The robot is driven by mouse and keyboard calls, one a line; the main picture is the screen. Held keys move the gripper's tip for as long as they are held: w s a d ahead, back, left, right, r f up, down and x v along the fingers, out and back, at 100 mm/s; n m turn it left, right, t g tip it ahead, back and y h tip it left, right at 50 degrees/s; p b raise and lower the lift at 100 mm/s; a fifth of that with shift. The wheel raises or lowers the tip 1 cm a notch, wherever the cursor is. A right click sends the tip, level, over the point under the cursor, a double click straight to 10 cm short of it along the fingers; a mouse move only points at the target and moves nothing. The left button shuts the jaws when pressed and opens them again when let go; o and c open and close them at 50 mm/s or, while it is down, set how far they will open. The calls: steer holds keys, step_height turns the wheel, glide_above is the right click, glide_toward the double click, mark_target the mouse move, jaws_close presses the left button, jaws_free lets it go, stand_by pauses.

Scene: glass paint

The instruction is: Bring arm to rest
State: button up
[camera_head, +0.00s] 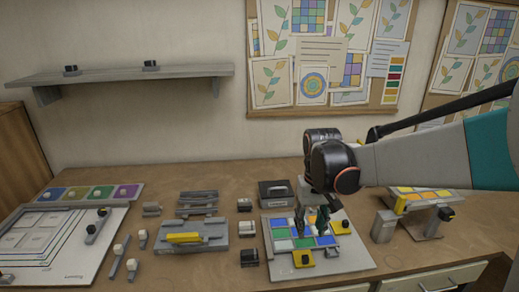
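My arm reaches in from the right edge, with its dark wrist over the right half of the workbench. My gripper (311,222) points down over the tray of coloured tiles (347,262). Its two dark fingers stand apart, and I see nothing between them. I cannot tell whether the fingertips touch the tiles. The gripper hides part of the tray.
Yellow-and-black pieces lie on the tray's right and front edges. A tilted stand with coloured tiles (428,222) is to the right. A grey rack with a yellow bar (190,246), small blocks and a white board (45,262) are left. A shelf (120,76) hangs above.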

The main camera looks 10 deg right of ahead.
steer(key=s+r+t, duration=0.2)
steer(key=s+t, duration=0.1)
steer(key=s, duration=0.5)
steer(key=s+r+t, duration=0.3)
steer(key=s+t, duration=0.1)
steer(key=s, duration=0.5)
steer(key=shift+s+r+b, duration=0.3)
steer(key=shift+r, duration=0.05)
